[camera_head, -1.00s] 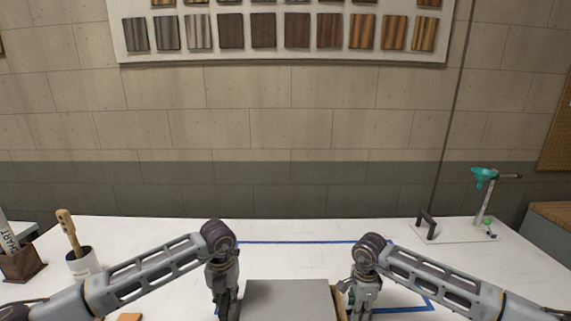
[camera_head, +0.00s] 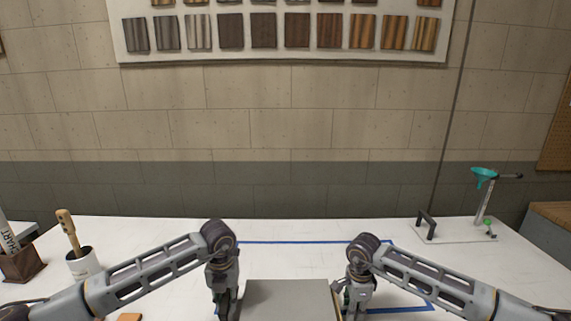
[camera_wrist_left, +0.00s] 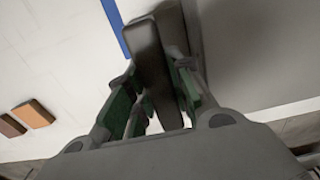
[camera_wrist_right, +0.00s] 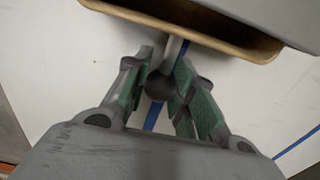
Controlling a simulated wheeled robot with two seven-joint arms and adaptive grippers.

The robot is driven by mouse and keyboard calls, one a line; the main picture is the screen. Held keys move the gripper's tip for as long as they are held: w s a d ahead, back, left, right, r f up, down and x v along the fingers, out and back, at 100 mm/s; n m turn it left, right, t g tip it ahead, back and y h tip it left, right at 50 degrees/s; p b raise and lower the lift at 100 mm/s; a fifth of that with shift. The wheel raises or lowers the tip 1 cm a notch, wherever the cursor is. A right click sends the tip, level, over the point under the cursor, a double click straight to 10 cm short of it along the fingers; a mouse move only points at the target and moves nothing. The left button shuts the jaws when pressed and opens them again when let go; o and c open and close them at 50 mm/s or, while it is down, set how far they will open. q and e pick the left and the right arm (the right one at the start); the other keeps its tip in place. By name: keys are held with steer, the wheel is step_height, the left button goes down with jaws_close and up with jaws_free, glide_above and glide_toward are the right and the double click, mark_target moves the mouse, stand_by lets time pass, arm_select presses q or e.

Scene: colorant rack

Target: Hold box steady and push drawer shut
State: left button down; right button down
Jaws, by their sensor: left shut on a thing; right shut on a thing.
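The grey box (camera_head: 288,299) stands at the bottom middle of the head view, with its front cut off. My left gripper (camera_head: 224,303) is at its left side; in the left wrist view the fingers (camera_wrist_left: 157,88) are shut on a dark upright handle (camera_wrist_left: 153,60) beside the box's grey face (camera_wrist_left: 250,50). My right gripper (camera_head: 354,299) is at the box's right side. In the right wrist view its fingers (camera_wrist_right: 161,82) are shut on the round dark knob (camera_wrist_right: 158,86) of the drawer, whose tan rim (camera_wrist_right: 190,31) sticks out from under the box. The drawer's inside is mostly hidden.
Blue tape lines (camera_head: 300,242) mark the white table. A white cup with a wooden-handled brush (camera_head: 82,262) and a brown holder (camera_head: 22,264) stand at left. A teal funnel stand (camera_head: 484,200) stands at far right. The table behind the box is clear.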

arm_select(q)
steer(key=shift+d, duration=0.1)
arm_select(e)
steer(key=shift+a, duration=1.05)
steer(key=c, duration=1.1)
jaws_free()
steer(key=shift+d, duration=0.1)
steer(key=shift+r, duration=0.15)
steer(key=shift+r, duration=0.2)
step_height(320, 180, up, 11)
steer(key=shift+r, duration=0.15)
